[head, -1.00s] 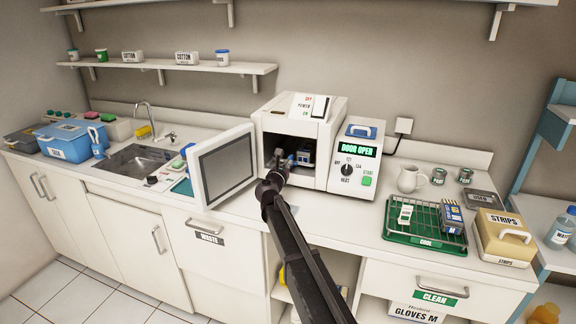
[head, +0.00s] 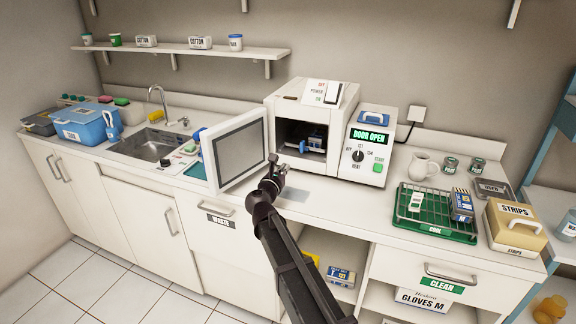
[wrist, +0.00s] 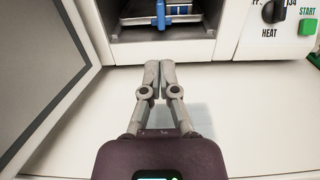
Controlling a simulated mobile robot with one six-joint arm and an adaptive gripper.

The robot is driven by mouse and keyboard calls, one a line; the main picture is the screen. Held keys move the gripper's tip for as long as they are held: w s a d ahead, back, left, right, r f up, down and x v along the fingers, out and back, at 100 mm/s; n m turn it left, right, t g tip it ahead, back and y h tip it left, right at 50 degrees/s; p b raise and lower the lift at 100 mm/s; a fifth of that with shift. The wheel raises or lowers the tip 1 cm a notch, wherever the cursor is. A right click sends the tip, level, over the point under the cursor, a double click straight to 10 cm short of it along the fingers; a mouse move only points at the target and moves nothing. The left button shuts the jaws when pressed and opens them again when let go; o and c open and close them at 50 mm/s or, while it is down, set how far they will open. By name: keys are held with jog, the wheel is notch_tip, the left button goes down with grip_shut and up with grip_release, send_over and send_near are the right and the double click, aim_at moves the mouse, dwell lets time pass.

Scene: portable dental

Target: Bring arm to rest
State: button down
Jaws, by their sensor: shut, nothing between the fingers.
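My gripper (head: 276,165) is in front of the open steriliser (head: 303,101), just outside its chamber and above the white counter. In the wrist view its fingers (wrist: 152,80) are closed together with nothing between them. The steriliser door (head: 236,150) stands swung open to the left of my gripper. Inside the chamber, a tray with a blue clip or handle (head: 304,146) and a dark-and-blue item shows; the wrist view shows the tray's front (wrist: 160,12) at the top. The control panel display (head: 368,135) reads DOOR OPEN.
A green-based cooling rack (head: 433,226) holds packs on the counter to the right, beside a STRIPS box (head: 515,226). A sink (head: 152,146) and a blue box (head: 84,124) are at left. The open door edge is close to my arm. Counter before the steriliser is clear.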

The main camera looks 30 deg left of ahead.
dwell(0.6)
